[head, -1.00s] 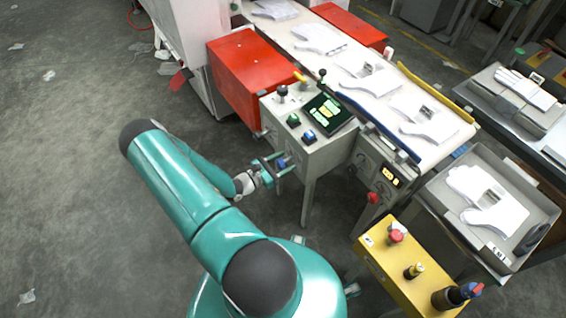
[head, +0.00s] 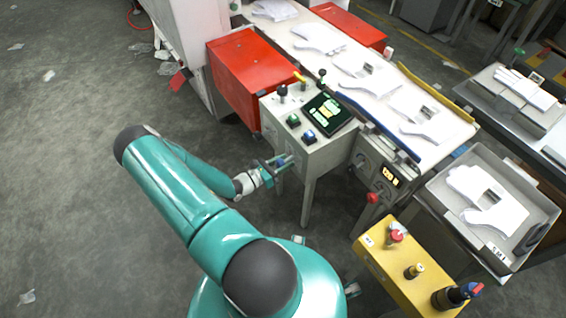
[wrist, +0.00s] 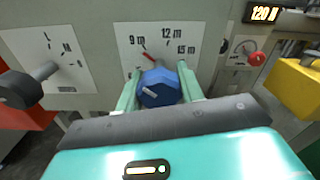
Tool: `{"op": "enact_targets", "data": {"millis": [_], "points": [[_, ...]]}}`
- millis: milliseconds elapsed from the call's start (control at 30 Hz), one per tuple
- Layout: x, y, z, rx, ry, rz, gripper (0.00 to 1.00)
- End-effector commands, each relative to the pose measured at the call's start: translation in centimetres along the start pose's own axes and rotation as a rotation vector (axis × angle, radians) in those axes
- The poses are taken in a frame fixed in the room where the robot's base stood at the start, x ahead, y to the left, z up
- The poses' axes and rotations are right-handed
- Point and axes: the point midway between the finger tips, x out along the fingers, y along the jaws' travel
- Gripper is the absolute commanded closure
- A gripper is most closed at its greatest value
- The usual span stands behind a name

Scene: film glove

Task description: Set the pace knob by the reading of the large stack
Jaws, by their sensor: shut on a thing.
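The blue pace knob (wrist: 160,88) sits on the front face of the grey machine, below a white scale plate (wrist: 165,42) reading 9 m, 12 m and 15 m. A red pointer (wrist: 150,57) above the knob slants up and left, towards the 9 m label. My gripper (wrist: 158,85) is shut on the knob, one finger on each side; in the head view (head: 283,161) it is at the machine's front. The lower part of the scale is hidden behind the knob and fingers. Glove trays (head: 432,192) stand at right; I cannot tell which stack is large.
A dark grey knob (wrist: 30,85) with an L, M scale is left of my gripper. A lit display (wrist: 264,13) reads about 120. A yellow box (head: 385,272) with buttons stands at right, a red box (head: 252,70) behind.

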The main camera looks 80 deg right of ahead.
Motion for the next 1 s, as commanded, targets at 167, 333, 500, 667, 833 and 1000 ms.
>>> {"op": "enact_targets", "data": {"millis": [167, 333, 500, 667, 833, 1000], "points": [[-0.13, 0.03, 0.02, -0.147, -0.002, 0.003, 0.85], [-0.13, 0.01, 0.03, -0.308, -0.002, 0.002, 0.85], [-0.14, -0.02, 0.01, -0.47, -0.002, 0.002, 0.85], [-0.12, -0.03, 0.04, -0.61, -0.001, 0.002, 0.85], [-0.13, -0.04, 0.04, -0.734, -0.002, 0.002, 0.85], [-0.15, -0.06, 0.04, -0.822, -0.001, 0.002, 0.85]]}}
